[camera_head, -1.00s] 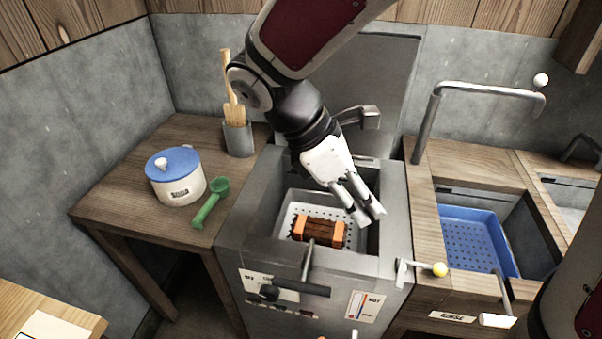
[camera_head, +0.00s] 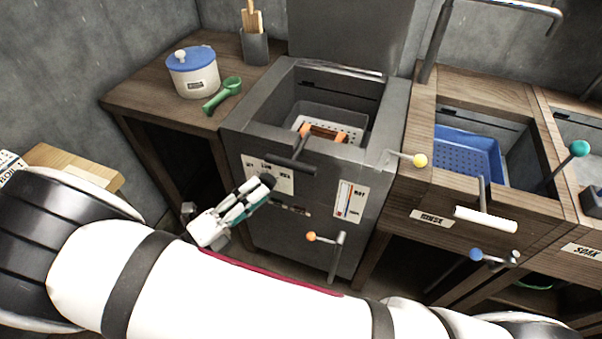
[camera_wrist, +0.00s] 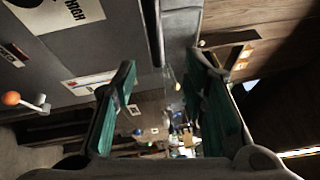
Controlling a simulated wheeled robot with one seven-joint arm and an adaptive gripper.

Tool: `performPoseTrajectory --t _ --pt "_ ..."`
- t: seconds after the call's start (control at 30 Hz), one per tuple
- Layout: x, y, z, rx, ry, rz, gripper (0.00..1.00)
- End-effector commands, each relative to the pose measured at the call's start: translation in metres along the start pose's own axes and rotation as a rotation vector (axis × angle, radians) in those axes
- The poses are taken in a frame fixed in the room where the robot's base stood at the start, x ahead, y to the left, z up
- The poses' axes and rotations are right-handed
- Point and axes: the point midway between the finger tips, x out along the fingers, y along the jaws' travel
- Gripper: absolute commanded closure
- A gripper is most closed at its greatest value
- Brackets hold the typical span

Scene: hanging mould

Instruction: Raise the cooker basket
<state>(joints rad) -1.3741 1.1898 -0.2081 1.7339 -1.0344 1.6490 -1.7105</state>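The cooker (camera_head: 252,113) is a grey metal box with an open top well. Inside sits the pale perforated basket (camera_head: 352,131), low in the well, with an orange-and-brown block (camera_head: 325,133) in it. The basket's rod reaches over the front rim to a dark horizontal handle (camera_head: 290,163). My gripper (camera_head: 262,183) is in front of the cooker's front face, just below and left of the handle, apparently apart from it. In the wrist view my gripper's (camera_wrist: 162,75) green-padded fingers stand apart with nothing clearly between them. A dark bar shows beyond the fingers; I cannot tell what it is.
A yellow-knobbed lever (camera_head: 420,160) and an orange-knobbed crank (camera_head: 311,237) stick out near the cooker. The rinse sink with a blue basket (camera_head: 470,150) and white handle (camera_head: 486,219) is to the right. A blue-lidded pot (camera_head: 192,75) and green scoop (camera_head: 222,98) are on the left table.

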Motion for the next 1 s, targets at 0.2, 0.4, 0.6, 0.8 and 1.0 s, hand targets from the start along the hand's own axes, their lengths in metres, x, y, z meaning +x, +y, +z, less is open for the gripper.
performPoseTrajectory --t 0.2,0.4,0.6,0.8,1.0 --pt "-0.014 0.015 0.004 -0.068 -0.079 -0.048 0.61" --pt "0.009 0.013 0.005 -0.068 -0.076 -0.048 0.61" --pt "0.048 0.012 0.008 -0.068 -0.076 -0.047 0.61" --pt "0.086 0.010 0.011 -0.067 -0.075 -0.047 0.61" --pt "0.111 0.009 0.013 -0.067 -0.075 -0.046 0.61"
